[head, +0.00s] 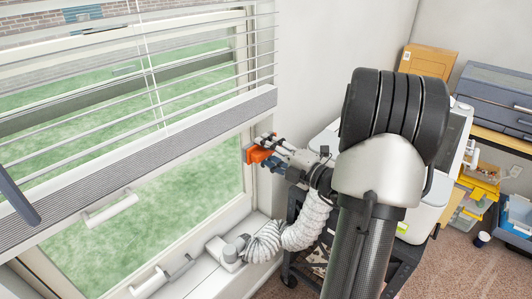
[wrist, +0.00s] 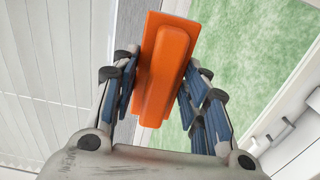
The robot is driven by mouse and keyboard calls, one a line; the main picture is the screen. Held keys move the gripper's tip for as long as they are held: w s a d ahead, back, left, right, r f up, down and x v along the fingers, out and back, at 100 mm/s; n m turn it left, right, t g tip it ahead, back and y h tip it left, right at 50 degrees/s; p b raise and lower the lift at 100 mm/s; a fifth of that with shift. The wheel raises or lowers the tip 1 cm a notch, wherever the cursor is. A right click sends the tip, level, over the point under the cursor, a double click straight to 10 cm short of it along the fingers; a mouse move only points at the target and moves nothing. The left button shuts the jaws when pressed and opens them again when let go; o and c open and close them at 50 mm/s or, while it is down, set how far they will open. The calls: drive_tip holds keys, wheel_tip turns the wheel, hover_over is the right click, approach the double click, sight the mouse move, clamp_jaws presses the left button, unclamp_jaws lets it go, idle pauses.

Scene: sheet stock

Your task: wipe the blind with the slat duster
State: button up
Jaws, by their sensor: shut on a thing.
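The slat duster (head: 258,154) has an orange body and is held in my gripper (head: 268,148), beside the right end of the blind's bottom rail. In the wrist view the orange duster (wrist: 165,65) lies between the blue-padded fingers of my gripper (wrist: 163,88). The blind (head: 130,135) hangs over the upper part of the window at left, with white slats and a thick grey bottom rail. In the wrist view pale slats (wrist: 45,75) fill the left side. I cannot tell whether the duster touches the blind.
The window sill (head: 190,272) runs below, with a window handle (head: 150,283) at its left. Right of my arm stand a white machine (head: 432,205) on a dark cart, a cardboard box (head: 427,61) and a blue-grey case (head: 490,95) on a shelf. Yellow bins (head: 478,185) sit beneath.

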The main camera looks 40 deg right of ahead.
drive_tip(key=shift+r+p, duration=0.15)
drive_tip(key=shift+p, duration=0.4)
drive_tip(key=p, duration=0.2)
approach(232, 133)
drive_tip(key=shift+w, duration=1.25)
drive_tip(key=shift+w+a, duration=0.1)
drive_tip(key=shift+w, duration=0.2)
drive_tip(key=shift+w+a+p, duration=0.1)
drive_tip(key=shift+w+p, duration=0.25)
drive_tip(key=shift+w, duration=1.15)
drive_tip(key=shift+s+a+r, duration=0.1)
drive_tip(key=shift+s+a, duration=0.1)
drive_tip(key=shift+a, duration=2.15)
drive_tip(key=shift+s+a, duration=0.2)
drive_tip(key=shift+a, duration=2.15)
drive_tip(key=shift+s+a, duration=0.2)
drive_tip(key=shift+a, duration=2.15)
drive_tip(key=shift+d, duration=0.1)
